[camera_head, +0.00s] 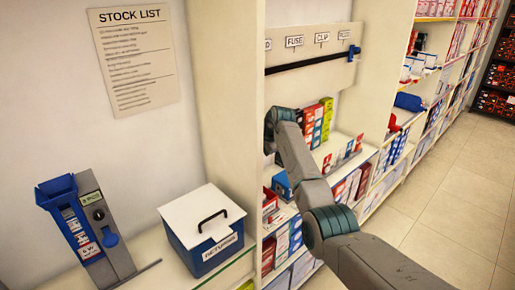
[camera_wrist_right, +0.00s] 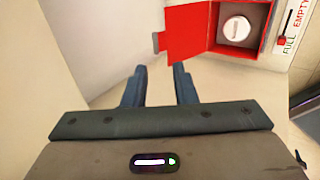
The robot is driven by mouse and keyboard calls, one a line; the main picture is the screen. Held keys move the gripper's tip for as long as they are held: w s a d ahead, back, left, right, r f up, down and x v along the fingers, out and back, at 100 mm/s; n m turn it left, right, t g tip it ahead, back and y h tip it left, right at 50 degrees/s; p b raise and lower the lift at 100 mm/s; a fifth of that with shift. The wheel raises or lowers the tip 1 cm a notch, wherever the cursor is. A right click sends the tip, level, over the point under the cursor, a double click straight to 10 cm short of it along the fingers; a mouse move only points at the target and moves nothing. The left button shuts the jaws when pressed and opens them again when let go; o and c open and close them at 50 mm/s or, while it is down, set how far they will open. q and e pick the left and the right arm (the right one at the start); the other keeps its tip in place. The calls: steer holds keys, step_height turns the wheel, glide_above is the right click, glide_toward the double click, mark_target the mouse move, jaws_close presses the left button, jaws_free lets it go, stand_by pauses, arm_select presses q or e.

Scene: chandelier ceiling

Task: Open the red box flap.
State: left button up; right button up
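In the right wrist view, the red box (camera_wrist_right: 248,48) is at the upper right, set in a pale panel, with a round white thing (camera_wrist_right: 237,28) inside. Its red flap (camera_wrist_right: 186,33) stands swung out to the left, leaving the opening uncovered. A small tab sticks out at the flap's left edge. My right gripper (camera_wrist_right: 160,72) is open and empty, its two dark blue fingers apart just below the flap, with no clear contact. In the head view, my right arm reaches to the shelf bay; its gripper and the red box are hidden there. My left gripper is not in view.
A "FULL/EMPTY" gauge (camera_wrist_right: 287,28) is right of the red box. In the head view, a blue returns box (camera_head: 205,240) and a grey-blue dispenser (camera_head: 90,230) stand on the left counter. A pale divider (camera_head: 228,100) borders the bay. Stocked shelves (camera_head: 400,150) line the right; the floor there is clear.

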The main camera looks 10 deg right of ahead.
steer(key=shift+v, duration=0.8)
steer(key=shift+f, duration=0.1)
